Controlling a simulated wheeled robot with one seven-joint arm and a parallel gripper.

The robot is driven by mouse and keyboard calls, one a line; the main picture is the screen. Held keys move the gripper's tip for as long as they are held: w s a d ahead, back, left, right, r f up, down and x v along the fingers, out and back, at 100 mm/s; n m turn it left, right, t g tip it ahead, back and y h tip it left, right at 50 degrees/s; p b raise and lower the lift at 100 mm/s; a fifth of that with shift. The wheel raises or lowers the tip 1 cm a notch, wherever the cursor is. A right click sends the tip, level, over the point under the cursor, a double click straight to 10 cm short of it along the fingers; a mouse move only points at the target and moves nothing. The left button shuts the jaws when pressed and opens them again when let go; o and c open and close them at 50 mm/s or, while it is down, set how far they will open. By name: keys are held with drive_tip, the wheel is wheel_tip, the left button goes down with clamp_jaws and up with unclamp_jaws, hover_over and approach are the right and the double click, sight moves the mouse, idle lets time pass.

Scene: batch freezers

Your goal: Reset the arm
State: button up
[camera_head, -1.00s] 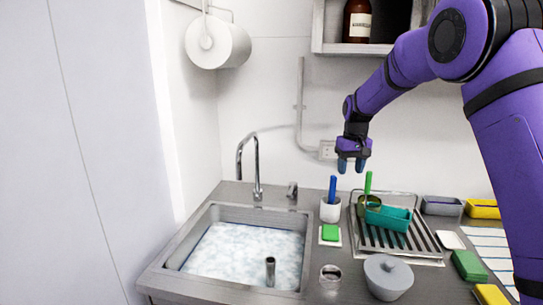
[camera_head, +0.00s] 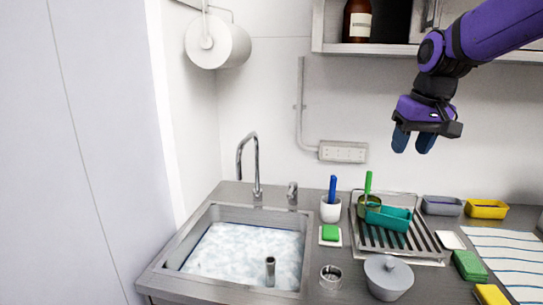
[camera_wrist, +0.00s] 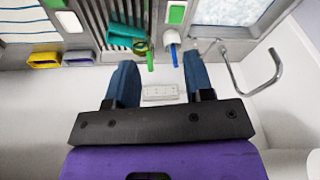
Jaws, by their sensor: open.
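My gripper (camera_head: 413,142) hangs in the air at the upper right of the head view, in front of the wall and below the shelf. It is open and empty, with a gap between its two blue fingers. My purple arm (camera_head: 490,35) reaches in from the upper right edge.
A sink (camera_head: 193,282) with foamy water and a faucet (camera_head: 255,165) is at left. A drying rack (camera_head: 425,251) holds a teal tray (camera_head: 388,218). The air around the gripper is clear.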

drive_tip(key=s+f+t, duration=0.1)
drive_tip(key=s, duration=1)
drive_tip(key=s+d+f+t, duration=0.1)
drive_tip(key=s, duration=1.1)
drive_tip(key=shift+s+d+f+m+t+h, duration=0.2)
drive_tip(key=shift+d+f+m+t+h, duration=0.1)
drive_tip(key=shift+m+h, duration=0.1)
